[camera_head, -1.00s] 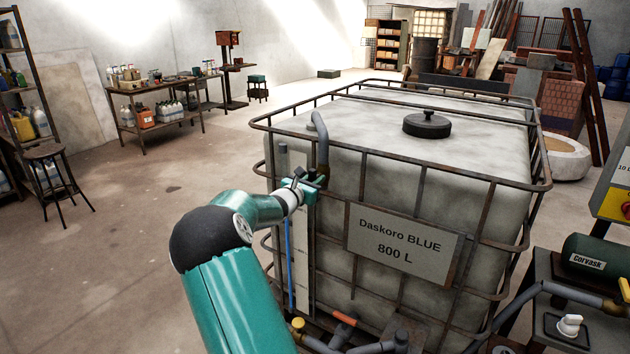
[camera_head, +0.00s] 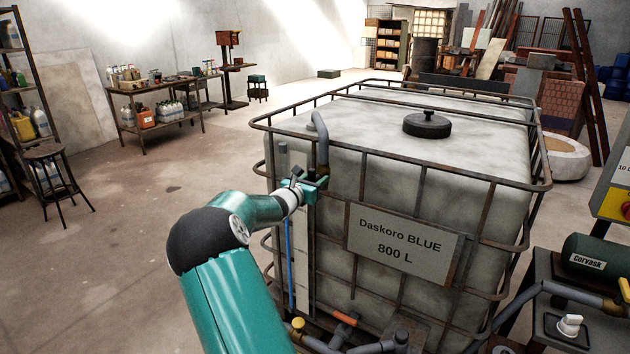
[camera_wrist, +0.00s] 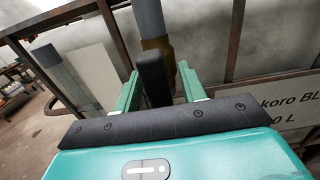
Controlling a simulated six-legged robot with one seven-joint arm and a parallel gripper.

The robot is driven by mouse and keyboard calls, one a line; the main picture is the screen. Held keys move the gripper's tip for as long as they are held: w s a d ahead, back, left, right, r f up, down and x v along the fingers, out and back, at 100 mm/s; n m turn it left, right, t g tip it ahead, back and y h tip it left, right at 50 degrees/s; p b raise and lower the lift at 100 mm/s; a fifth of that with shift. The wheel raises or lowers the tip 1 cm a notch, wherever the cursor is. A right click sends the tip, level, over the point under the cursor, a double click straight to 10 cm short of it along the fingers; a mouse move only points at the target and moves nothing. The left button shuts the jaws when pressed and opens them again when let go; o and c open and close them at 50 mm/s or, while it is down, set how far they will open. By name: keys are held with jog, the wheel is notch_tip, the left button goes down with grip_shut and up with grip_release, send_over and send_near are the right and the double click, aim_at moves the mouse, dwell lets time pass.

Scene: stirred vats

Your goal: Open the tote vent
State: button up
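The tote vent appears as a grey upright pipe (camera_head: 320,132) at the tote's near left corner. In the wrist view the pipe (camera_wrist: 149,18) runs down into a brass-coloured valve body (camera_wrist: 158,45) with a black lever (camera_wrist: 153,78) in front of it. My gripper (camera_head: 316,183) is at the valve, just below the pipe. In the wrist view my gripper (camera_wrist: 159,85) is open, its teal fingers on either side of the lever. The lever sits nearer the left finger, with a gap on the right. The lever's far end is hard to make out.
The caged white tote (camera_head: 395,135) has rusty bars, a black lid (camera_head: 427,124) and a sign (camera_head: 403,244). Cage bars run close around my gripper. Pipes and an orange handle (camera_head: 346,318) lie low in front. Open floor (camera_head: 150,230) is to the left.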

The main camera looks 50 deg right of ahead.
jog(key=s+a, duration=0.1)
jog(key=a, duration=1.2)
jog(key=shift+s+a, duration=0.15)
jog(key=shift+a, duration=0.25)
